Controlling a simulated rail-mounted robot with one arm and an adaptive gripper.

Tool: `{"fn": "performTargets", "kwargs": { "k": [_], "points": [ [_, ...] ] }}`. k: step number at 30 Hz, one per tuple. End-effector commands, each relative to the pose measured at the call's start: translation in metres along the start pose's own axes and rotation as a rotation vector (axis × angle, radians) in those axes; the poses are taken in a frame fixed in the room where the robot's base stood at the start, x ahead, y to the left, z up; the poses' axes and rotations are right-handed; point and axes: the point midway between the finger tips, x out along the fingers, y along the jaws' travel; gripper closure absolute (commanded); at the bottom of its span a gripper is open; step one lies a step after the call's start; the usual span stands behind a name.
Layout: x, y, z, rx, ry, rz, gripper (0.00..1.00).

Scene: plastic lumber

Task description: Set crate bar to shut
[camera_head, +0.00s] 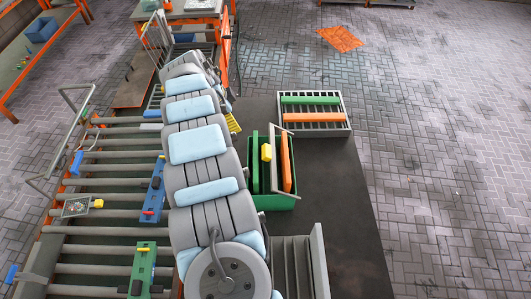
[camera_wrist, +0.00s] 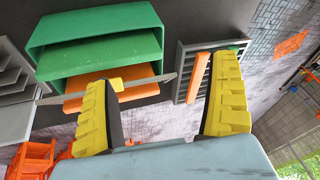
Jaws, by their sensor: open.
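The green crate (camera_head: 270,203) stands on the dark mat in the head view and holds a green plank and an orange plank (camera_head: 287,162). The thin grey crate bar (camera_head: 274,170) runs lengthwise over the crate between the planks. In the wrist view the green crate (camera_wrist: 48,28) is at upper left, and the bar (camera_wrist: 150,82) crosses its open side. My gripper (camera_wrist: 163,75) is open and empty, with wide-apart yellow fingers. The left finger hides part of the bar; the bar's right end shows between the fingers. I cannot tell whether they touch.
A grey slatted rack (camera_head: 346,131) with green and orange planks stands beyond the crate. A grey divided holder (camera_head: 300,265) stands nearer me. A roller conveyor (camera_head: 110,208) runs on the left. The mat's right side is clear.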

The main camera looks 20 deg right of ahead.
Motion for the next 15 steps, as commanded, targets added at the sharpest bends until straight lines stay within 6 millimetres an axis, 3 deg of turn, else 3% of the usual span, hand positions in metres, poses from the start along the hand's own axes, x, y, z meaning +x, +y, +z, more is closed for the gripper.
{"fn": "performTargets", "kwargs": {
  "k": [9, 15],
  "points": [
    [-0.053, 0.055, -0.037, 0.16, 0.069, 0.235, 0.09],
    [-0.06, 0.067, -0.043, 0.187, 0.085, 0.277, 0.09]
  ]
}}
